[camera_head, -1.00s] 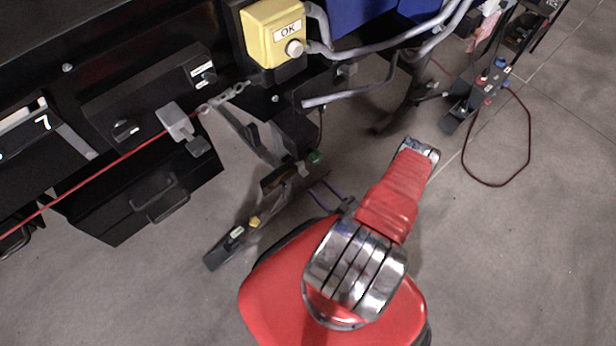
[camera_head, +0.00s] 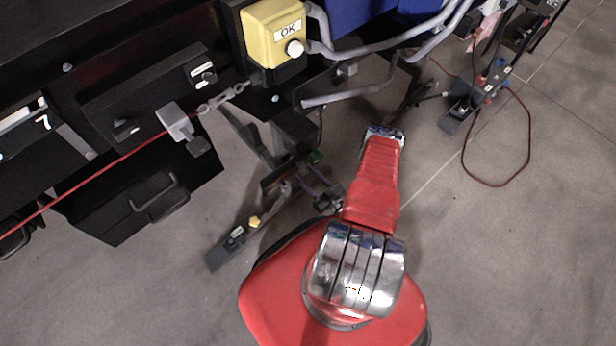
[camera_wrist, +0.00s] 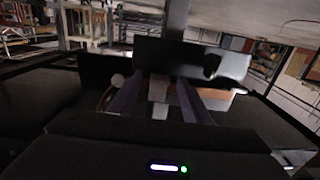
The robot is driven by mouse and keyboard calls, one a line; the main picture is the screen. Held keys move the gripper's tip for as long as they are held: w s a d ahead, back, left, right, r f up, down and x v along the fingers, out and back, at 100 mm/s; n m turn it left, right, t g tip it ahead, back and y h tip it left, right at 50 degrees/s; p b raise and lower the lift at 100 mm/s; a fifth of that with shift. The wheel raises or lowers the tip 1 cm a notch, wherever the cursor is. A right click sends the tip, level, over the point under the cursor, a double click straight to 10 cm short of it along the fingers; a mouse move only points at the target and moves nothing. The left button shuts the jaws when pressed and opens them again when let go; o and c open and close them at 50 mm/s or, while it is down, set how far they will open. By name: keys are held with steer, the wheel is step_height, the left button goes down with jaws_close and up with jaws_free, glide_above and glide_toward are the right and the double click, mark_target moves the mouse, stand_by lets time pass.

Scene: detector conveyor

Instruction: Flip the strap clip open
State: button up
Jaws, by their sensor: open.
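A grey clip-like piece (camera_head: 174,121) with a smaller block hanging below it sits on the red cord at the left of the head view. I take it for the strap clip, but cannot be sure. My gripper (camera_wrist: 157,84) shows in the wrist view with two dark purple fingers standing apart, open. A pale grey strip (camera_wrist: 158,92) shows between or behind them; I cannot tell if it is touched. In the head view my gripper (camera_head: 319,180) seems to be the small dark and purple shape left of my red arm, well right of and below the grey piece.
A chain link (camera_head: 222,98) joins the red cord (camera_head: 95,177). A black case (camera_head: 120,215) hangs lower left. A conveyor foot (camera_head: 232,243) stands near my base.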

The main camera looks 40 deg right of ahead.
jaws_close()
stand_by(0.6)
